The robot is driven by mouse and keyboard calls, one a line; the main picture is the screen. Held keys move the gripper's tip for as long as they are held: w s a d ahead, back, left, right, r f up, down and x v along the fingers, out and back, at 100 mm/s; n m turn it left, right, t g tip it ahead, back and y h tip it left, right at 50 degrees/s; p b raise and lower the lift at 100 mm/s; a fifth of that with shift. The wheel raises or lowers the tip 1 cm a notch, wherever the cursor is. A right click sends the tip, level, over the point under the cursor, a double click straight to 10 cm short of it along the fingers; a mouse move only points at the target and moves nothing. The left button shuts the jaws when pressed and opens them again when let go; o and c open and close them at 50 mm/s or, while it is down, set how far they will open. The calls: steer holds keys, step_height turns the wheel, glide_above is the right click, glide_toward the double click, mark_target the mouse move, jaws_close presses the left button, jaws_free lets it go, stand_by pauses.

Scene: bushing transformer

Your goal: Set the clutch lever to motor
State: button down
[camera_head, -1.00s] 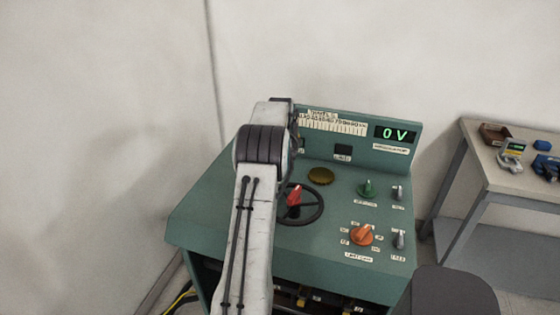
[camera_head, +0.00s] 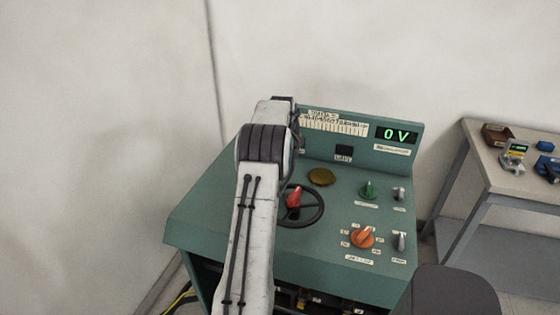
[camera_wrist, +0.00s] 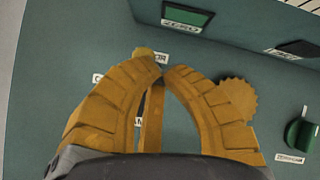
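The clutch lever (camera_wrist: 151,118) looks like a narrow yellow-brown bar on the green panel in the wrist view. A piece of the same colour (camera_wrist: 146,53) shows just past my fingertips, beside a partly covered label ending in "OR" (camera_wrist: 161,58). My gripper (camera_wrist: 159,77) has yellow-brown curved fingers that nearly meet, with the bar between them. It looks shut on the lever, though the contact itself is hidden. Another label (camera_wrist: 139,122) shows only partly between the fingers. In the head view my arm hides the lever and my gripper.
A handwheel with a red knob (camera_head: 294,197), a brass dial (camera_head: 321,177), a green knob (camera_head: 368,189) and an orange knob (camera_head: 363,237) sit on the console's top right. The display (camera_head: 397,135) reads 0 V. A side table (camera_head: 530,195) stands at right.

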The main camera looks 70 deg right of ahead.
steer(key=v, duration=1.2)
steer(key=shift+f, duration=0.1)
stand_by(0.6)
